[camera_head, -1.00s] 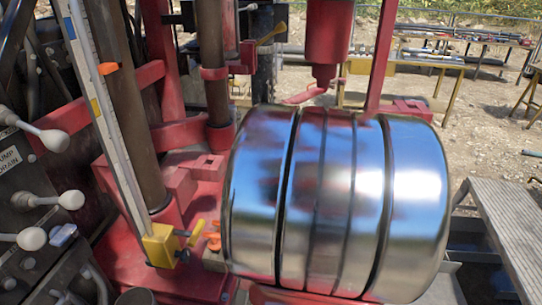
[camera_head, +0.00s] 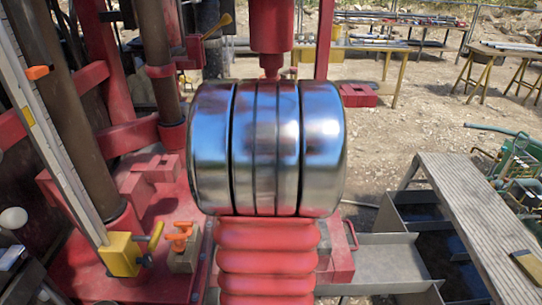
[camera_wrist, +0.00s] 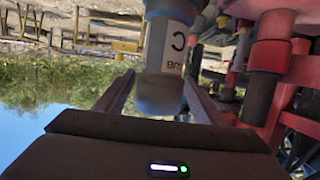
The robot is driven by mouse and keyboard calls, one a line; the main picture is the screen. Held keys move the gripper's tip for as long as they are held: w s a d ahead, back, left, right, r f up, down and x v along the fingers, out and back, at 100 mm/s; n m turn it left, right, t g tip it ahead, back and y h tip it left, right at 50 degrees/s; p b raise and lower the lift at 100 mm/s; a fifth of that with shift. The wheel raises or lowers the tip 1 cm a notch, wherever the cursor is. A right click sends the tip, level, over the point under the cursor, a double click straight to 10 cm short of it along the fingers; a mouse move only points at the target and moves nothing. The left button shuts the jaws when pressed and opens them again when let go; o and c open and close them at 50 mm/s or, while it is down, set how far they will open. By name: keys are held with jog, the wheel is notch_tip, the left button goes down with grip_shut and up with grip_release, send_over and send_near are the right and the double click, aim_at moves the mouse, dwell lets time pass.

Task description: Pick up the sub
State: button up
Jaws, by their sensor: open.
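A pale cylinder lettered "SUB" and "C", the sub (camera_wrist: 168,42), fills the top middle of the wrist view, which looks upside down. Its rounded grey end points toward my gripper (camera_wrist: 159,76). My gripper is open, with one finger on each side of that grey end in the picture. A gap shows on both sides; I cannot tell how deep the sub sits between the fingers. In the head view my shiny arm housing and red bellows fill the middle and hide the gripper. I cannot make out the sub there.
The red rig with a yellow block (camera_head: 120,255) and orange-handled valve (camera_head: 180,236) stands left of my arm. A red hanging cylinder (camera_head: 271,25) is beyond it. A grey walkway (camera_head: 465,205) and open troughs lie right. Pipe tables stand behind on gravel.

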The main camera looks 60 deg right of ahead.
jog(key=shift+x, duration=1.05)
jog(key=shift+c, duration=0.3)
grip_shut()
jog(key=shift+r, duration=0.15)
